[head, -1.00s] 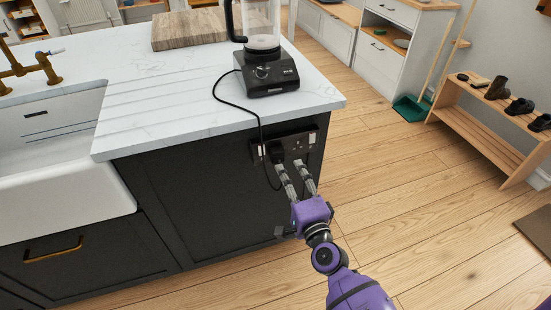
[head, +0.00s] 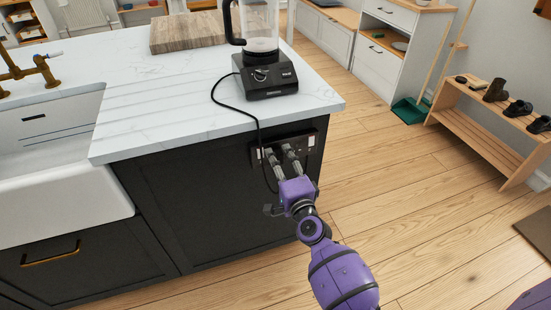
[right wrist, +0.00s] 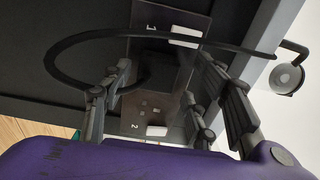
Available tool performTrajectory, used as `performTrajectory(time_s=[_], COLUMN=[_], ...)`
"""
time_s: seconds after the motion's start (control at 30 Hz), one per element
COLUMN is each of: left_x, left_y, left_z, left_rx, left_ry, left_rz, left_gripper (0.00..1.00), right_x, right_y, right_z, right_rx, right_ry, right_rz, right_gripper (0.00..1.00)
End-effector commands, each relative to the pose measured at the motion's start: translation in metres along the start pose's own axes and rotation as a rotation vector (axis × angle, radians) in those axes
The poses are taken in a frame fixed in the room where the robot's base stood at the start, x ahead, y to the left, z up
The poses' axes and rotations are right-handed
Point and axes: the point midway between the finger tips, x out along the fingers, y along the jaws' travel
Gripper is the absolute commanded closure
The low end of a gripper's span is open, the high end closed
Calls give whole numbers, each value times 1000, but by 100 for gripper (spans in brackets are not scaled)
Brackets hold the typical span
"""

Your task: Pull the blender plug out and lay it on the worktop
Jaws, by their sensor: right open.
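The black blender (head: 265,78) stands on the white worktop (head: 165,115) near its right end. Its black cord (head: 234,106) runs over the worktop edge and down to the socket panel (head: 307,140) on the dark island side. My right gripper (head: 279,152) is open at the panel, its fingers reaching up to it and covering the plug in the head view. In the right wrist view the dark plug (right wrist: 160,66) appears between the fingers, at the socket marked 1. The cord (right wrist: 165,34) loops across there. Contact with the plug cannot be told. My left gripper is not in view.
A wooden board (head: 187,36) lies behind the blender, and a white sink (head: 60,190) is at the left. The worktop left of the blender is clear. A shoe bench (head: 490,135) and a green dustpan (head: 410,110) stand to the right.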

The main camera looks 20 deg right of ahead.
Motion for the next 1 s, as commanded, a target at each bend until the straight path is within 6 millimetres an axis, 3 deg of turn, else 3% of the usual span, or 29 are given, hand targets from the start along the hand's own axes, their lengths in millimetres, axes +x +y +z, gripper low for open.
performTrajectory(time_s=[0.5, 1.0], left_x=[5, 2], left_y=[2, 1], left_z=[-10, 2], left_rx=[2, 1], left_ry=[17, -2], left_rz=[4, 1], left_gripper=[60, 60], right_x=[10, 10], right_y=[0, 4], right_z=[0, 0], right_rx=[-1, -2], right_ry=[0, 0], right_rz=[1, 1], right_gripper=[45, 45])
